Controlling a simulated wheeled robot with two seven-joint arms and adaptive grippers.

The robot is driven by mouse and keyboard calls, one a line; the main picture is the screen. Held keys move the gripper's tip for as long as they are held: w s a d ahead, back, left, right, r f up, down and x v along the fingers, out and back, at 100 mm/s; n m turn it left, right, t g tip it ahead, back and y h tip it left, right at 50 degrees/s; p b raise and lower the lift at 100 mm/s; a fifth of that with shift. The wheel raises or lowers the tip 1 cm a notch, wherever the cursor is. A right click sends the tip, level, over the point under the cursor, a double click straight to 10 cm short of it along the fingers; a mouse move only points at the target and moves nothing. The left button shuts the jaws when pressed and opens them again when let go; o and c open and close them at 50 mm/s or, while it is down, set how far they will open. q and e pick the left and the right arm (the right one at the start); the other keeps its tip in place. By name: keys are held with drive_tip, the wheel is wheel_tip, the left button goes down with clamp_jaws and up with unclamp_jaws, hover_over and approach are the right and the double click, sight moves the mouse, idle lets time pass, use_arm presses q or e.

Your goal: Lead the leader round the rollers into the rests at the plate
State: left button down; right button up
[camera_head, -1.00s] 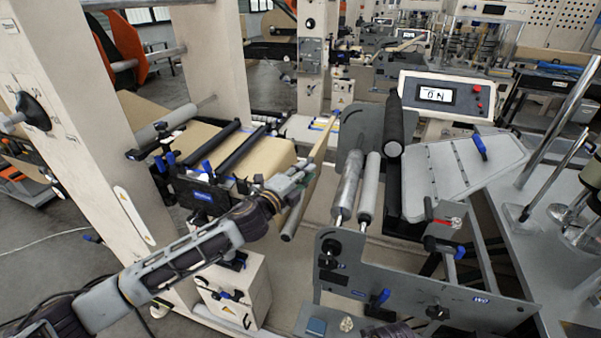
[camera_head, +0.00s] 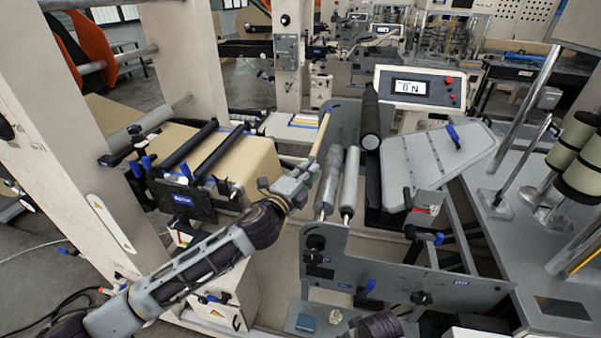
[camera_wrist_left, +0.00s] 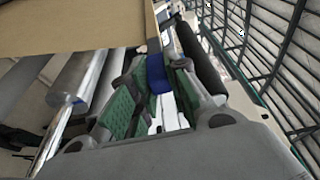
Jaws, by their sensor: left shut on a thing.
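The leader is tan kraft paper (camera_head: 245,160) coming off the machine at left. Its narrow raised end (camera_head: 321,133) stands above my left gripper (camera_head: 306,172). In the left wrist view the paper (camera_wrist_left: 70,22) spans the upper left. There my left gripper (camera_wrist_left: 155,95), with green pads, is shut on a blue piece (camera_wrist_left: 155,73) at the leader's edge. Two silver rollers (camera_head: 329,182) (camera_head: 350,182) stand just right of the gripper, with a black roller (camera_head: 371,122) beyond. The light grey plate (camera_head: 435,165) slopes farther right. I cannot make out the rests clearly. My right gripper is not seen.
A grey side frame (camera_head: 400,265) with knobs stands in front of the rollers. A display box (camera_head: 420,88) is behind the plate. A cream upright (camera_head: 70,150) stands at left. Metal posts (camera_head: 520,130) and cream rolls (camera_head: 580,170) stand at right.

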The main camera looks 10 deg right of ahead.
use_arm(q)
drive_tip(key=s+d+b, duration=0.1)
drive_tip(key=s+d, duration=0.2)
drive_tip(key=d, duration=0.5)
drive_tip(key=s+d+b, duration=0.1)
drive_tip(key=s+d, duration=0.2)
drive_tip(key=d, duration=0.6)
idle(1.2)
drive_tip(key=shift+s, duration=0.1)
wheel_tip(320, 180, down, 6)
drive_tip(key=d+b, duration=0.2)
drive_tip(key=b, duration=0.3)
drive_tip(key=shift+s+d, duration=0.2)
drive_tip(key=shift+s, duration=0.2)
idle(0.6)
drive_tip(key=shift+f+b, duration=0.15)
drive_tip(key=shift+b, duration=0.3)
idle(0.3)
drive_tip(key=shift+f+b, duration=1)
drive_tip(key=shift+f, duration=0.35)
idle(1.1)
